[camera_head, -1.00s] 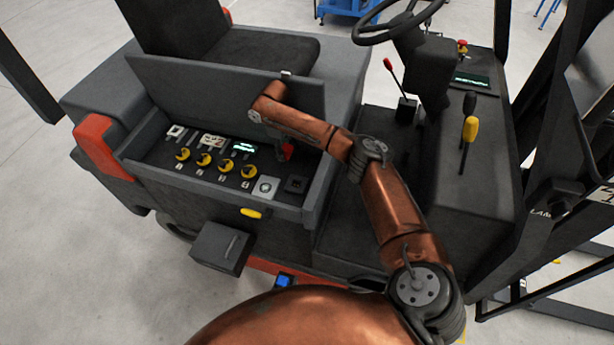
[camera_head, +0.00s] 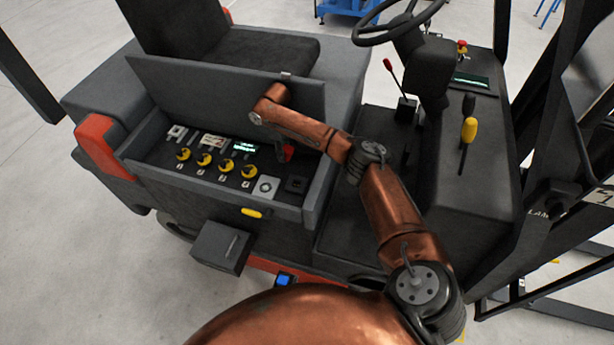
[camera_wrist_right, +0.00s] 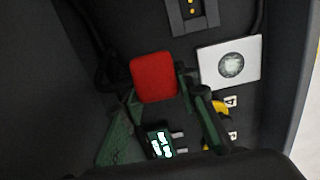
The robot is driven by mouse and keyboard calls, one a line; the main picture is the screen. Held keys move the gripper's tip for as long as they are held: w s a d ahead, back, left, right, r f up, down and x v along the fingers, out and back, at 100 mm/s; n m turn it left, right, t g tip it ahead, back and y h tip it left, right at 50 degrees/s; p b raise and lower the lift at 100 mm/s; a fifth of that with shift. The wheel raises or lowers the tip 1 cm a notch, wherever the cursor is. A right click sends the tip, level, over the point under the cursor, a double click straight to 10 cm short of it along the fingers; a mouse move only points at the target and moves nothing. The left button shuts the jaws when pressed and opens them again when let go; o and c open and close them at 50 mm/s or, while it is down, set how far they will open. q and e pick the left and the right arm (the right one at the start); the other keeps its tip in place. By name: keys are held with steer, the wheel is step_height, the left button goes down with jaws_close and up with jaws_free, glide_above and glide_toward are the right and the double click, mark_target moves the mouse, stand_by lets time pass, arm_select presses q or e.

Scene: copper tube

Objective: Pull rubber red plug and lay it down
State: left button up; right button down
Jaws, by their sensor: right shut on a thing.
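The red plug (camera_wrist_right: 155,77) is in the middle of the right wrist view. Its squarish red face lies between the green fingers of my right gripper (camera_wrist_right: 157,88), which is shut on it. In the head view the red plug (camera_head: 287,152) shows at the back right of the control panel, just below my copper forearm. There the right gripper is mostly hidden by my own arm. I cannot tell whether the plug still touches the surface behind it. My left gripper is not in view.
Yellow knobs (camera_head: 204,159) and a lit display (camera_head: 246,146) line the panel. A grey plate with a round disc (camera_head: 266,187) and a dark socket block (camera_head: 297,185) sit at the panel's right end. A raised cover (camera_head: 215,88) stands behind it.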

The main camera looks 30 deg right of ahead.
mark_target(287, 170)
steer(key=shift+f+b, duration=1.4)
steer(key=shift+f, duration=2.1)
steer(key=shift+s, duration=0.1)
steer(key=c, duration=1.4)
jaws_free()
steer(key=shift+c, duration=0.2)
steer(key=o, duration=0.6)
steer(key=shift+r, duration=0.1)
